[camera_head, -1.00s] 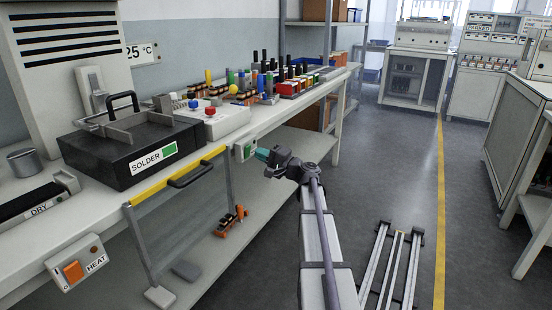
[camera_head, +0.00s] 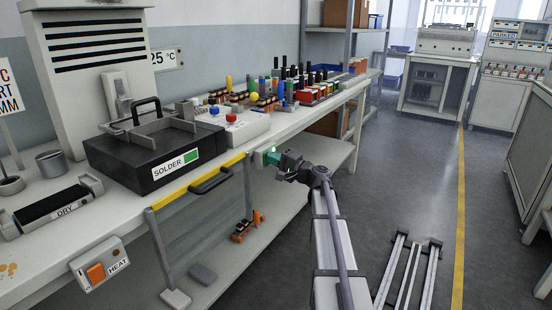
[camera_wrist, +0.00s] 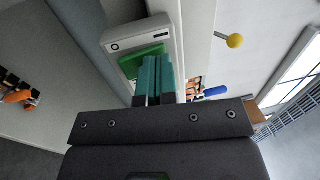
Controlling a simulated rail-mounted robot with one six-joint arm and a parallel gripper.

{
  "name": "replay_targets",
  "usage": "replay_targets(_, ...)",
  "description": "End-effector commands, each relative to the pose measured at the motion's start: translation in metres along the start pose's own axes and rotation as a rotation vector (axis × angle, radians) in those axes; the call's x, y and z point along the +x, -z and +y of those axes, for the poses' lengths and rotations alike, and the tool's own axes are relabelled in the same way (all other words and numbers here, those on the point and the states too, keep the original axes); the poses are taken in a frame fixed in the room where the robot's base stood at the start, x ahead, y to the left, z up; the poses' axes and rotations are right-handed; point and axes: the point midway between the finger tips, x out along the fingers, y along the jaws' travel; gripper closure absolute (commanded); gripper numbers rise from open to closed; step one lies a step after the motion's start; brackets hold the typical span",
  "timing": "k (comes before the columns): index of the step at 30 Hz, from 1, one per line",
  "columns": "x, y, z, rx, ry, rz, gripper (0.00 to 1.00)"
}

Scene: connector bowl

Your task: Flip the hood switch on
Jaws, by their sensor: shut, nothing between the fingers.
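A small white switch box (camera_wrist: 118,40) with a green rocker (camera_wrist: 145,56) shows in the wrist view, with small marks on its face. In the head view the switch box (camera_head: 259,160) sits on the bench's front edge, mostly behind my gripper, with a bright green spot beside the fingertips. My gripper (camera_head: 273,158) is shut and empty. Its teal fingers (camera_wrist: 154,66) point at the rocker and overlap its lower part in the wrist view. They look at or very near it; I cannot tell whether they touch. The box's label is hidden.
A black SOLDER box (camera_head: 150,160) stands on the bench behind a yellow rail (camera_head: 198,182) with a black handle. A HEAT switch box (camera_head: 99,264) with an orange rocker is at lower left. Bottles and connectors stand behind. The floor at right is mostly clear, with metal rails.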

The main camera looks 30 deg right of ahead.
Motion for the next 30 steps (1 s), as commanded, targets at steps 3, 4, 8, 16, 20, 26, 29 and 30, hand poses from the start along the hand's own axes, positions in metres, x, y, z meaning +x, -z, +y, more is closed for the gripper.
replay_targets(3,-0.011,-0.002,-0.006,0.0,0.0,-0.001,1.0)
replay_targets(4,-0.015,-0.003,-0.008,0.0,0.0,-0.001,1.0)
replay_targets(8,-0.04,-0.005,-0.018,0.001,0.0,-0.004,1.0)
replay_targets(16,-0.1,-0.004,-0.039,0.001,-0.001,-0.004,1.0)
replay_targets(20,-0.118,-0.004,-0.044,0.001,-0.001,-0.005,1.0)
replay_targets(26,-0.126,-0.004,-0.046,0.002,0.0,-0.008,1.0)
replay_targets(29,-0.126,-0.003,-0.046,0.002,0.0,-0.008,1.0)
replay_targets(30,-0.126,-0.003,-0.046,0.002,0.0,-0.008,1.0)
